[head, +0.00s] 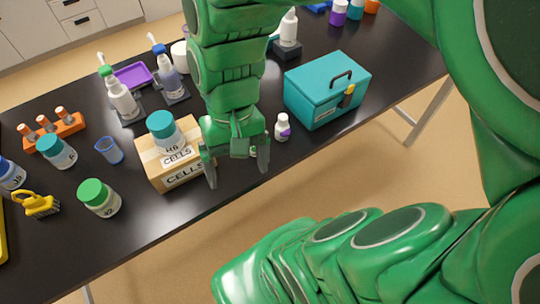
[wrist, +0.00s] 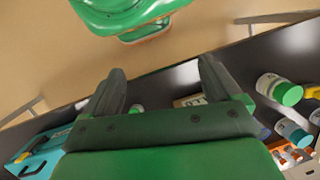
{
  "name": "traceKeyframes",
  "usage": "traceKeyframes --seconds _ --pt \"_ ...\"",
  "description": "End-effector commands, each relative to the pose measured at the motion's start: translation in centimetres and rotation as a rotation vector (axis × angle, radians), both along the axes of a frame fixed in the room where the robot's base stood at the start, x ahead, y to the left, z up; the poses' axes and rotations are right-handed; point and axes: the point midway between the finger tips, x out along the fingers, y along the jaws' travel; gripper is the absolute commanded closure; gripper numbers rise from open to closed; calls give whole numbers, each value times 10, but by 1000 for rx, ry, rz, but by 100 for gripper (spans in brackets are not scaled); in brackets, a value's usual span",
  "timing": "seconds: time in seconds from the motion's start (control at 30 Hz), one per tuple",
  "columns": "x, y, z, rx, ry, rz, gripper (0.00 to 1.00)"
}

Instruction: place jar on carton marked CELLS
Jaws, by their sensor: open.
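The cardboard carton marked CELLS (head: 184,180) stands near the front edge of the black table. A white jar with a teal lid (head: 165,131) stands upright on top of it. My gripper (head: 237,172) is open and empty, pointing down just right of the carton and apart from the jar. In the wrist view, my gripper's fingers (wrist: 160,78) are spread, with part of the carton (wrist: 188,101) showing beyond them; the jar on it is hidden there. Other jars stand to the left: a green-lidded one (head: 99,198) and a teal-lidded one (head: 56,152).
A teal toolbox (head: 325,90) stands to the right, with a small white bottle (head: 282,127) between it and my gripper. A blue cup (head: 109,151), an orange rack (head: 54,132) and a yellow brush (head: 37,204) are left. Dispenser bottles (head: 122,98) stand behind.

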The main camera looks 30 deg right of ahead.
Motion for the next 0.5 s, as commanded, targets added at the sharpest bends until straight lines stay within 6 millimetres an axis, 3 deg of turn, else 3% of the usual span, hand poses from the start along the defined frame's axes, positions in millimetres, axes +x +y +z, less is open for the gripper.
traceKeyframes --seconds 0.2,0.5 --pt "-18 -24 7 -101 -76 122 9" --pt "-23 -30 9 -123 -91 160 9"
